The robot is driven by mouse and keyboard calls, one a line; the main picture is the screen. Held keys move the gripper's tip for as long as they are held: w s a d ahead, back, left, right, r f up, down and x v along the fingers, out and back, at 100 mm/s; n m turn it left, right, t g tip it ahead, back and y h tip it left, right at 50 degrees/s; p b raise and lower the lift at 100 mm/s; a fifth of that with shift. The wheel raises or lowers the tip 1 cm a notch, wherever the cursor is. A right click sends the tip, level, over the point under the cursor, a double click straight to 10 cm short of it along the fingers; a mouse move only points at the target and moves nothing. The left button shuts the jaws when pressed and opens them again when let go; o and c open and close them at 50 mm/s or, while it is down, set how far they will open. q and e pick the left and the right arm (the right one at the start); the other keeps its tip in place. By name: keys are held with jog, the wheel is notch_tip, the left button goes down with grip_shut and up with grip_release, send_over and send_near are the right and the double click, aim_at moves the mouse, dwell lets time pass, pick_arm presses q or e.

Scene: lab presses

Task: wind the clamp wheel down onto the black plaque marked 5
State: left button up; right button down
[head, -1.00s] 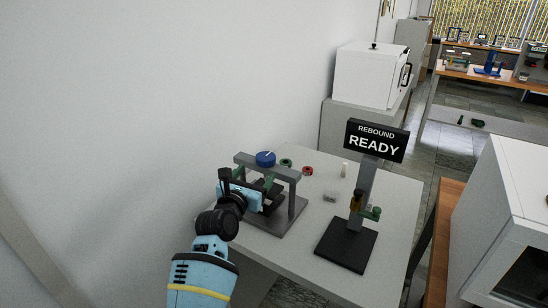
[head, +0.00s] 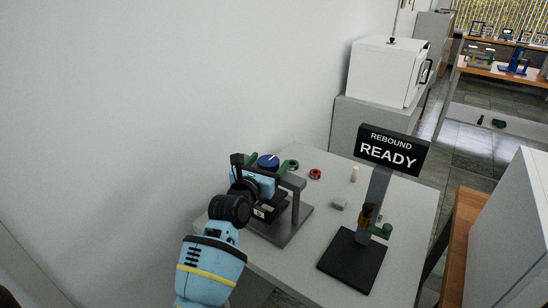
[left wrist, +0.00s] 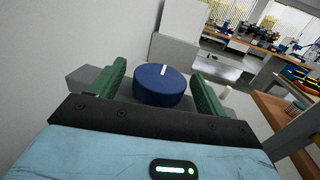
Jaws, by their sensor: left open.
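The blue clamp wheel (head: 268,161) with a white mark sits on top of the grey clamp frame (head: 292,183). In the left wrist view the wheel (left wrist: 160,86) lies between the two green fingers, with a gap on each side. My left gripper (head: 267,164) is open around the wheel at the top of the frame. Beneath it, partly hidden by my gripper, is a dark block with a small pale mark (head: 258,212); I cannot read a number on it. My right gripper is not in view.
A rebound tester with a READY sign (head: 392,150) stands on a black base (head: 352,260) to the right. A red ring (head: 315,174), a pale cylinder (head: 355,174) and a small grey block (head: 339,204) lie behind. A wall runs along the left.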

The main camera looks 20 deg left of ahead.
pick_arm(q)
jog(key=shift+w, duration=0.25)
jog(key=shift+s, duration=0.15)
jog(key=shift+c, duration=0.2)
jog(key=c, duration=0.9)
jog(key=shift+m+h, duration=0.4)
jog(key=shift+h, duration=0.1)
